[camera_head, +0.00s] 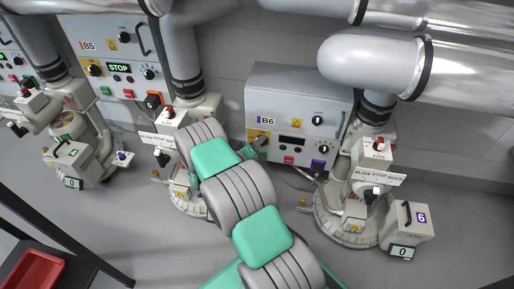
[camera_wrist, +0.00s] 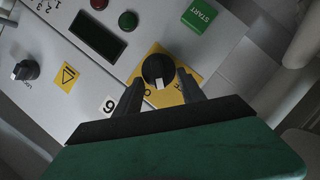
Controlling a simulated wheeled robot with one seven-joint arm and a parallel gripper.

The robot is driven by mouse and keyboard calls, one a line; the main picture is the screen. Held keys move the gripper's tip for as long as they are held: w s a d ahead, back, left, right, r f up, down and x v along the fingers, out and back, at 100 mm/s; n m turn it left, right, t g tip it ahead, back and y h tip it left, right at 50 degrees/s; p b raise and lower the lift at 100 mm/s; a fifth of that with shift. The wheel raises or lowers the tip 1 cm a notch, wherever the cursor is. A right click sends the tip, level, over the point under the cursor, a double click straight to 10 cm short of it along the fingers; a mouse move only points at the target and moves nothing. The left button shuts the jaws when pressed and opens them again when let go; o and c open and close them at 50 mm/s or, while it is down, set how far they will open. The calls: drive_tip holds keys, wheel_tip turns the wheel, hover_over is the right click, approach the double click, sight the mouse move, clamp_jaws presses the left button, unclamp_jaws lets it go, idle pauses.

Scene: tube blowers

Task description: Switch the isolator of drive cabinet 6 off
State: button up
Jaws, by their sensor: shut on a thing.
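Drive cabinet B6 (camera_head: 285,98) is a light grey box on the wall. Its isolator is a black rotary knob (camera_wrist: 156,66) on a yellow plate (camera_wrist: 142,57); the plate also shows in the head view (camera_head: 254,134). A white mark on the knob points toward the bottom of the wrist view, between the plate's two printed marks; I cannot tell which position it is in. My gripper (camera_wrist: 159,88) is shut on the knob, one dark finger at each side. In the head view my gripper (camera_head: 254,150) is at the cabinet's lower left, its grip partly hidden.
The B6 display (camera_head: 292,140) is dark. A green START button (camera_wrist: 199,15) and another black knob (camera_wrist: 25,70) are on the panel. Cabinet B5 (camera_head: 112,58) stands left, its display showing STOP. A blower (camera_head: 346,224) with a large pipe stands right of B6.

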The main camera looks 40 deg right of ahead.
drive_tip(key=shift+w+f+n+h+b, duration=0.15)
drive_tip(key=shift+n+h+b, duration=0.25)
drive_tip(key=shift+n+b, duration=0.4)
drive_tip(key=shift+d, duration=0.1)
drive_tip(key=o, duration=0.9)
drive_tip(key=shift+o, duration=0.7)
drive_tip(key=shift+d+g, duration=0.1)
drive_tip(key=shift+g, duration=0.2)
drive_tip(key=o, duration=0.3)
drive_tip(key=shift+a, duration=0.2)
drive_tip(key=shift+o, duration=0.2)
